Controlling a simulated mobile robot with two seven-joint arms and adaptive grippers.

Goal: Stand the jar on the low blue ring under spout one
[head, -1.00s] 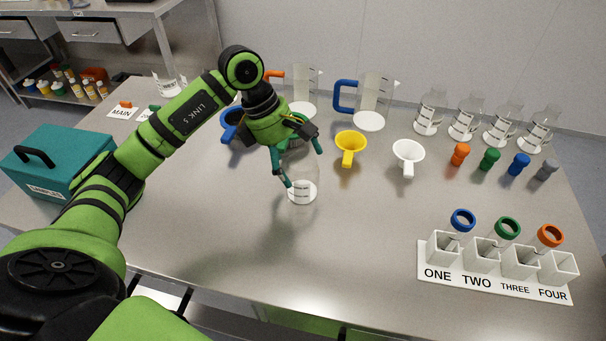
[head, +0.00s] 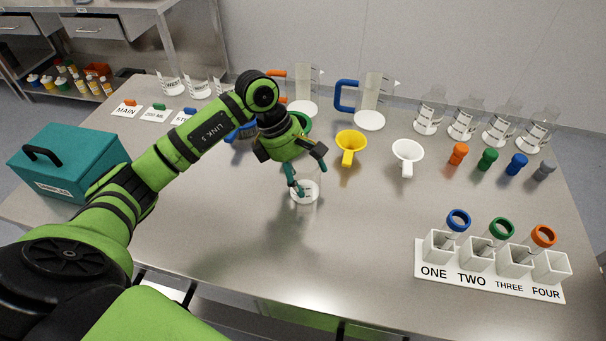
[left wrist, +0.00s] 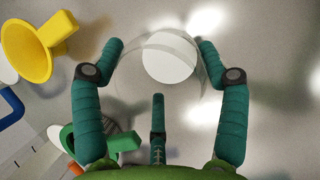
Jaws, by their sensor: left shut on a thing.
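The jar (head: 306,190) is clear glass with a white patch, near the middle of the table in the head view. In the left wrist view the jar (left wrist: 168,58) shows as a clear round outline around a white disc. My left gripper (head: 307,172) is shut on the jar, its teal fingers on either side of it. I cannot tell whether the jar's base touches the table. My right gripper is not in view.
A yellow funnel (head: 350,143) and a white funnel (head: 407,154) stand behind and right of the jar. A rack (head: 488,276) marked ONE to FOUR is front right, with a blue ring (head: 458,219) above it. A teal box (head: 68,160) is left. Open table lies before the jar.

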